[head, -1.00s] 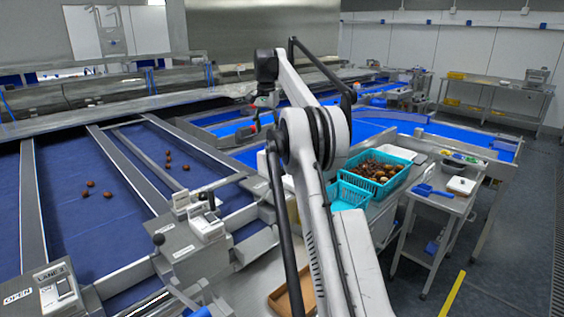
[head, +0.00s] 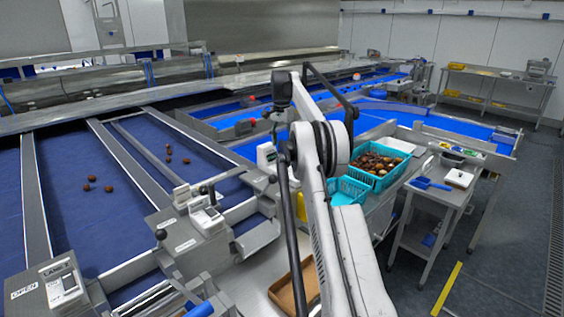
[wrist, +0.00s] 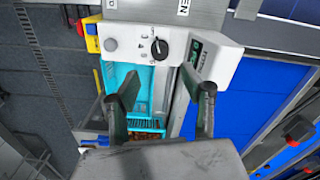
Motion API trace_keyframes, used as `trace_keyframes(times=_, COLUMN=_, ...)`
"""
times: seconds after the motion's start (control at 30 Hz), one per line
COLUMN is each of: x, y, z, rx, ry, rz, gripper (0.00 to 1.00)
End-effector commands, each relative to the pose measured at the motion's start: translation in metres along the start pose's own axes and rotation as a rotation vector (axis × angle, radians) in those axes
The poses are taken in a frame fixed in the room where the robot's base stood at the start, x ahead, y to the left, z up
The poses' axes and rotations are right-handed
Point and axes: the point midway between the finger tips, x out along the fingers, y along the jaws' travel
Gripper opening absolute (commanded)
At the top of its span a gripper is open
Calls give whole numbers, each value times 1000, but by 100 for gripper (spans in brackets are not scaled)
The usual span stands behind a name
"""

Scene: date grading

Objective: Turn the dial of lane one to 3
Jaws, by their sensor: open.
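In the wrist view a white control box (wrist: 165,45) shows near the top, with a round black dial (wrist: 159,47) on its face. A grey button (wrist: 110,44) sits left of the dial. The dial has a light pointer mark; the small numbers around it are too small to read. My gripper (wrist: 167,88) is open and empty, its two dark fingers apart and below the box in the picture, with no visible contact with the dial. In the head view a white control box (head: 265,155) stands beside my arm. My arm hides much of that area. I cannot read its lane number.
Two more control boxes stand at the left (head: 62,282) and middle (head: 205,222) of the head view. Blue belts with a few dates (head: 88,187) run behind them. Teal crates (head: 348,192) and a brown tray (head: 281,298) lie near my arm. A steel cart (head: 440,195) stands right.

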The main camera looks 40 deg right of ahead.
Motion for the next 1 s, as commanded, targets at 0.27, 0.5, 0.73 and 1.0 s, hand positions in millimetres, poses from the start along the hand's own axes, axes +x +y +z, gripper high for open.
trace_keyframes(times=0.27, x=46, y=0, z=0, rx=0, ry=0, rz=0, gripper=43)
trace_keyframes(times=0.5, x=76, y=0, z=0, rx=0, ry=0, rz=0, gripper=43)
trace_keyframes(times=0.73, x=85, y=0, z=0, rx=0, ry=0, rz=0, gripper=43)
trace_keyframes(times=1.0, x=86, y=0, z=0, rx=0, ry=0, rz=0, gripper=35)
